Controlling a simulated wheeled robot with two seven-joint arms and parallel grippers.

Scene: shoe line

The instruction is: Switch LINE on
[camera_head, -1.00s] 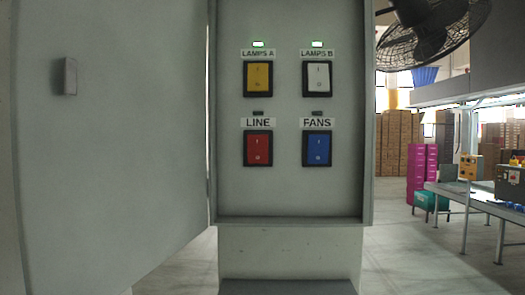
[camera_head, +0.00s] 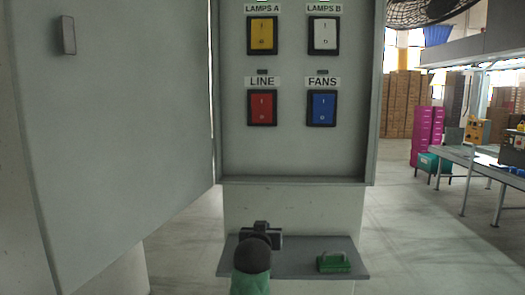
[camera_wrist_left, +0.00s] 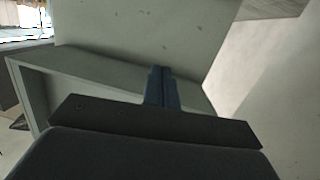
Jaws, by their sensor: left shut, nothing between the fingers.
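The red LINE rocker switch (camera_head: 262,109) is in the lower left of the panel in the head view, under its LINE label (camera_head: 263,82). The small indicator (camera_head: 262,72) above the label is dark. I cannot tell which end of the rocker is pressed in. My left gripper (camera_head: 262,226) is well below the switch, in front of the column and over the small shelf, touching no switch. Its blue-grey fingers also show in the left wrist view (camera_wrist_left: 161,85), shut together and empty. The wrist view shows no switch. My right gripper is not in view.
The yellow LAMPS A switch (camera_head: 262,36), white LAMPS B switch (camera_head: 324,34) and blue FANS switch (camera_head: 323,108) surround LINE. The open cabinet door (camera_head: 110,130) stands at left. A green object (camera_head: 333,262) lies on the shelf (camera_head: 300,271). Space before the panel is clear.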

